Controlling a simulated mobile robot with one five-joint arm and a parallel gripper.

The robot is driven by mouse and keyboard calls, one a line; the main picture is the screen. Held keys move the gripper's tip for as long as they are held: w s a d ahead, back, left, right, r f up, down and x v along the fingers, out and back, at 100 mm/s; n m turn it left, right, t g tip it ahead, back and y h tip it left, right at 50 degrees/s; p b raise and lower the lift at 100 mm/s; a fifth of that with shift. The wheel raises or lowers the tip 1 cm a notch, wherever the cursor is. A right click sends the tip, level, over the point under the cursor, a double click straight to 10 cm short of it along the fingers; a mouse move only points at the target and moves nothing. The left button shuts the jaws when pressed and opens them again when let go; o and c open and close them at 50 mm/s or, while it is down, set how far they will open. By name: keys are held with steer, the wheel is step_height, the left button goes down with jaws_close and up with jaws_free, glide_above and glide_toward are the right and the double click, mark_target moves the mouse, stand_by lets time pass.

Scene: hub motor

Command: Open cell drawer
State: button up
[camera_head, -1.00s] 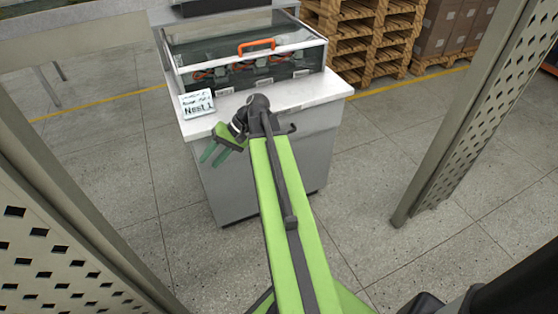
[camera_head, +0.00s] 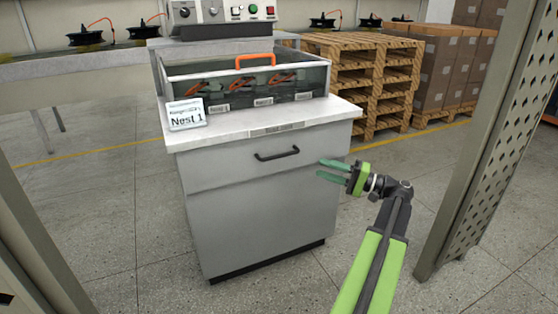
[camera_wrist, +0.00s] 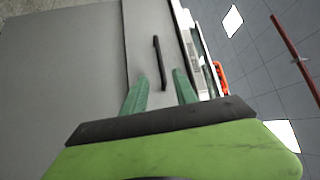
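The cell drawer (camera_head: 225,171) is the top front panel of a grey cabinet, flush with the front, so it looks closed. Its dark bar handle (camera_head: 277,154) runs level across the panel. My gripper (camera_head: 320,169) is to the right of the handle, apart from it, its green fingers pointing left. The fingers are apart and nothing is between them. In the wrist view the handle (camera_wrist: 159,62) appears upright, ahead of my gripper (camera_wrist: 160,80) and in line with the gap between the fingers.
On the cabinet's white top (camera_head: 310,115) stand a clear case with an orange handle (camera_head: 255,61) and a "Nest 1" sign (camera_head: 186,114). A perforated post (camera_head: 490,150) stands at right. Wooden pallets (camera_head: 360,75) are behind. The floor before the cabinet is clear.

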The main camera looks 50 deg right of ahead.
mark_target(280, 155)
steer(key=p+x, duration=0.1)
steer(key=x, duration=1.4)
steer(key=shift+w+a+p, duration=0.25)
steer(key=shift+w+p, duration=0.1)
steer(key=shift+p, duration=0.05)
jaws_close()
